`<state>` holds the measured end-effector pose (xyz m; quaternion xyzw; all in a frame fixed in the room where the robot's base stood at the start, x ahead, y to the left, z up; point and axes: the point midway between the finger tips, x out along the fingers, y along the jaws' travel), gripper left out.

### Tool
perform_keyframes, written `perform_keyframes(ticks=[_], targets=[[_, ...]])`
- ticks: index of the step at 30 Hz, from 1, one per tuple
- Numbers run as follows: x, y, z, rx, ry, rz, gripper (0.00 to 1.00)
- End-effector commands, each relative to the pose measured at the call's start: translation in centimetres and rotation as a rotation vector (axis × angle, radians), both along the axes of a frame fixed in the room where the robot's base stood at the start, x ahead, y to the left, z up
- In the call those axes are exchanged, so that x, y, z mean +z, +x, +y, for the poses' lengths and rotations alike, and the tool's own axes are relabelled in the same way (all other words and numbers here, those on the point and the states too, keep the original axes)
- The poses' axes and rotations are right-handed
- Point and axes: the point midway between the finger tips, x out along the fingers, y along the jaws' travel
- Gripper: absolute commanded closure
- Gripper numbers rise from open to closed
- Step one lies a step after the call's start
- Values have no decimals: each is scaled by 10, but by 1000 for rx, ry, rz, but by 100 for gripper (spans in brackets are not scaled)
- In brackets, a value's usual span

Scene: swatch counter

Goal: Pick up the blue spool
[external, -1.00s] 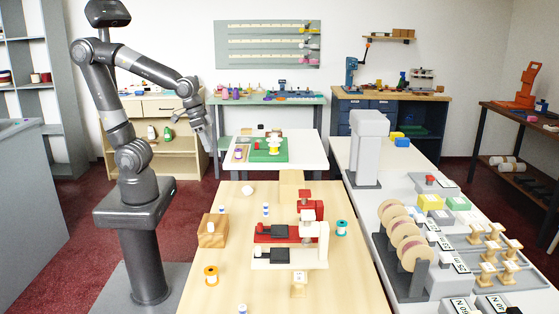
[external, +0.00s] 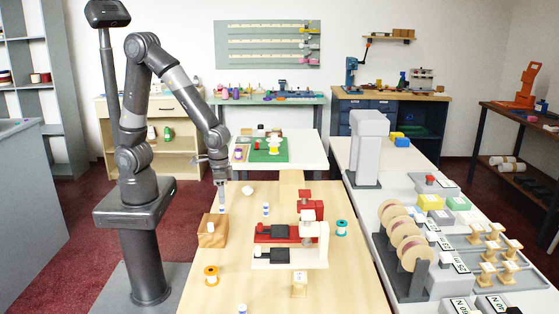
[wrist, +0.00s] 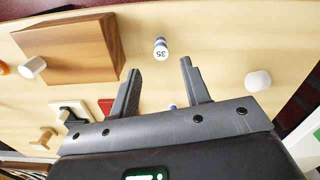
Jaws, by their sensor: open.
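The blue spool (external: 341,228), teal-blue with a pale top, stands upright on the wooden table in the external view, right of the red and white fixtures. I cannot make it out in the wrist view. My gripper (external: 221,182) is over the table's far left part, well to the left of the spool. Its fingers (wrist: 160,92) are apart in the wrist view, with nothing held between them. A small white vial marked 35 (wrist: 160,47) stands on the table beyond the fingertips.
A wooden block (external: 212,231) stands at the table's left edge, close to my gripper. A red fixture (external: 272,233) and a white fixture (external: 312,260) stand between gripper and spool. Other objects are a white knob (external: 247,191), a vial (external: 266,209) and an orange spool (external: 210,275).

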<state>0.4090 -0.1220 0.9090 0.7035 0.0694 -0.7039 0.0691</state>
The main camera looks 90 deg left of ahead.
Motion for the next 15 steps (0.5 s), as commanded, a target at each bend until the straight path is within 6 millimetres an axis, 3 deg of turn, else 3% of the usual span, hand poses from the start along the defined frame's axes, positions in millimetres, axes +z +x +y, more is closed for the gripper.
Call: perform_keyframes(ticks=[8,15], targets=[[-21,-1,1,0,1,2,57],[-54,-2,2,0,0,3,57]])
